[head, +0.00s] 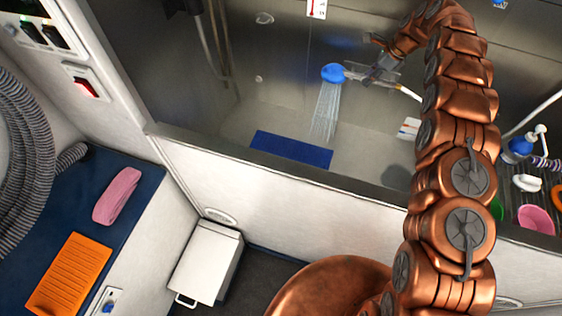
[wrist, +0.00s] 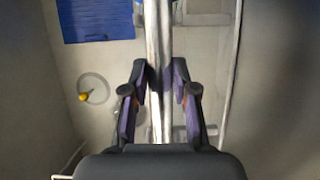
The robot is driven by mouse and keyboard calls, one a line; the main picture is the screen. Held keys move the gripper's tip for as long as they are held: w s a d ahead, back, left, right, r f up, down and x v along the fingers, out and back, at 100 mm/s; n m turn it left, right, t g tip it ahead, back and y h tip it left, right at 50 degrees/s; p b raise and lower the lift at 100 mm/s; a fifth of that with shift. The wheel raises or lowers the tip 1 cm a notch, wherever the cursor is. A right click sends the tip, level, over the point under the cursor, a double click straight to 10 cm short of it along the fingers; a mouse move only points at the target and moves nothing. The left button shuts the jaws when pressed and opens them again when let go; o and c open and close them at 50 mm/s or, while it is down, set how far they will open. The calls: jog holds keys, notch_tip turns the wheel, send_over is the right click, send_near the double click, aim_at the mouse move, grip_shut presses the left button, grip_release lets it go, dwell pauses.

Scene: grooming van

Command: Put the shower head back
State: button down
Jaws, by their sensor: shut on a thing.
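The shower head (head: 333,73) is blue with a pale handle and sprays water downward inside the steel tub. My gripper (head: 372,77) is shut on its handle and holds it above the tub floor. In the wrist view, my gripper (wrist: 159,85) has its two fingers on either side of the pale handle (wrist: 158,40), which runs up between them. A white hose (head: 408,92) leads off the handle's right end. The shower head's holder cannot be made out for certain.
A blue mat (head: 291,149) lies on the tub floor; it also shows in the wrist view (wrist: 96,18). The tub's front wall (head: 270,190) stands below my arm. A shelf with a pink bowl (head: 536,219) and bottles is at right. A white bin (head: 207,262) stands on the floor.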

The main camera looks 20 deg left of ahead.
jog(key=c, duration=0.8)
grip_release()
jog(key=shift+r, duration=0.1)
jog(key=v, duration=0.7)
jog(key=shift+d+r, duration=0.1)
jog(key=shift+r, duration=0.05)
